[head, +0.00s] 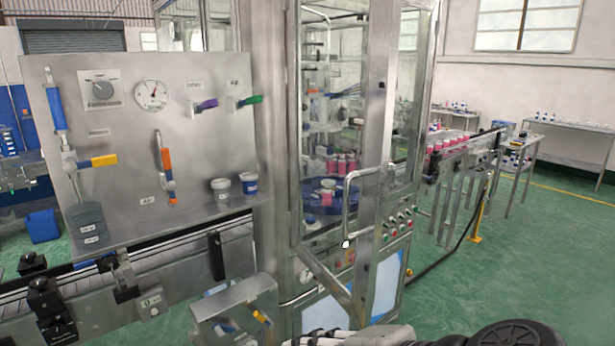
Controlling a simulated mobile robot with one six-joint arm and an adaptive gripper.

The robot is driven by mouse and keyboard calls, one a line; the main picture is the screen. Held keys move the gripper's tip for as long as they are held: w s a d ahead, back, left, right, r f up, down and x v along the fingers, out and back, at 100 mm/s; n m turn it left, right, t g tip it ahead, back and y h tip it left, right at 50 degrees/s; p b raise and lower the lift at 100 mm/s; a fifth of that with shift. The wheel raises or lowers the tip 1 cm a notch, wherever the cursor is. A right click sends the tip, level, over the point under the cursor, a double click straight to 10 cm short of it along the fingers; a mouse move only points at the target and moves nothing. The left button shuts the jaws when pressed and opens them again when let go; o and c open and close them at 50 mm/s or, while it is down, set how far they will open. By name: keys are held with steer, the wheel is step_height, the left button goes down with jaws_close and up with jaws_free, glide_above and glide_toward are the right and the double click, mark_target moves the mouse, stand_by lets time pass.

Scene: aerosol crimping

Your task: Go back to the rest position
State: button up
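My gripper does not show in the head view. Only parts of my own arm, grey pieces and a dark rounded piece, show along the bottom edge right of centre. Whether the gripper is open or holds anything cannot be seen. A steel machine cabinet with a glazed door (330,130) stands in the middle, with a curved door handle (350,205) on its front. Inside, several pink cans (340,164) stand near a blue round part (318,190).
A steel panel (130,140) with a gauge (152,95) and coloured valve levers stands at left. Two small tubs (249,184) sit on its ledge above a conveyor (150,262). A conveyor with pink cans (450,145) runs at right. Green floor (540,240) is clear at right.

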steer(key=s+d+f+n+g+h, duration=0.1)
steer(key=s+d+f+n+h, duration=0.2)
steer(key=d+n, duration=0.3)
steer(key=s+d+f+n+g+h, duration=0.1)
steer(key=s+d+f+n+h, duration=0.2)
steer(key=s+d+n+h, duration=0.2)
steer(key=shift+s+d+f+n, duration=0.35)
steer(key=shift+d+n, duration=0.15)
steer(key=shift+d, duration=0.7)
